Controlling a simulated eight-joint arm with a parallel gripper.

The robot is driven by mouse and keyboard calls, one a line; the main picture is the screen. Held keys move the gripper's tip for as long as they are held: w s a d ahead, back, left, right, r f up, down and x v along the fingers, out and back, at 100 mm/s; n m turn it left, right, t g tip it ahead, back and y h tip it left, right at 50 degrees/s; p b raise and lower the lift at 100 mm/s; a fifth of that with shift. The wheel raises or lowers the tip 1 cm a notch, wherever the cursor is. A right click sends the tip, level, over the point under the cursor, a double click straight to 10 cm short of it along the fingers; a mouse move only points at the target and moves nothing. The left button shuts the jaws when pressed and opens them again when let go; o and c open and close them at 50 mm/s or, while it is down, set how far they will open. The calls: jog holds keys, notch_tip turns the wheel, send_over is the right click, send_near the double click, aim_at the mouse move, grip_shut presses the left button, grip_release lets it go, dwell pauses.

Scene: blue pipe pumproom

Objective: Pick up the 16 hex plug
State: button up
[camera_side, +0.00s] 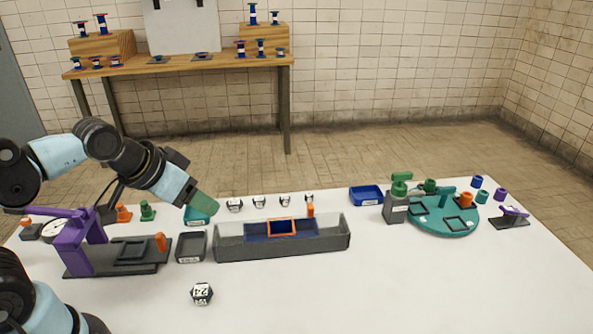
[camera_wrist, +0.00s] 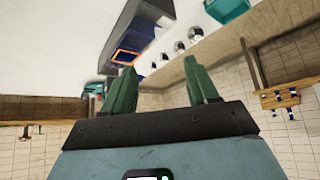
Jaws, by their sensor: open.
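Several white-and-black hex plugs stand in a row at the back of the white table in the side view. A larger hex plug (camera_side: 202,293) sits alone at the front. Its number looks like 22 or 24; the row's numbers are too small to read, so I cannot tell which is 16. My gripper (camera_side: 203,204), with green fingers, hangs left of the row. In the wrist view my gripper (camera_wrist: 162,84) is open and empty.
A teal tray (camera_side: 194,219) lies under my gripper. A dark tray (camera_side: 191,247), a long grey bin (camera_side: 282,253) and a purple fixture (camera_side: 88,247) stand in front. A blue tray (camera_side: 367,195) and teal turntable (camera_side: 444,224) are to the right. The table front is mostly clear.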

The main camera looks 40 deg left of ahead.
jog(key=shift+w, duration=0.1)
jog(key=w+a+m+g+h, duration=0.3)
jog(key=w+m+h, duration=0.3)
jog(key=w, duration=0.8)
jog(key=w+a+f+m+h, duration=0.3)
jog(key=w+a+f+m, duration=0.1)
jog(key=m+h, duration=0.2)
jog(key=m, duration=0.2)
send_near(284, 196)
jog(key=x, duration=0.3)
jog(key=shift+w+f, duration=0.15)
jog(key=shift+f, duration=0.1)
jog(key=shift+n+t, duration=0.3)
jog(key=shift+s+x, duration=0.15)
jog(key=shift+x, duration=1.2)
jog(key=shift+s+x, duration=0.1)
jog(key=shift+x, duration=1.25)
jog(key=shift+d+r, duration=0.1)
jog(key=shift+d, duration=0.05)
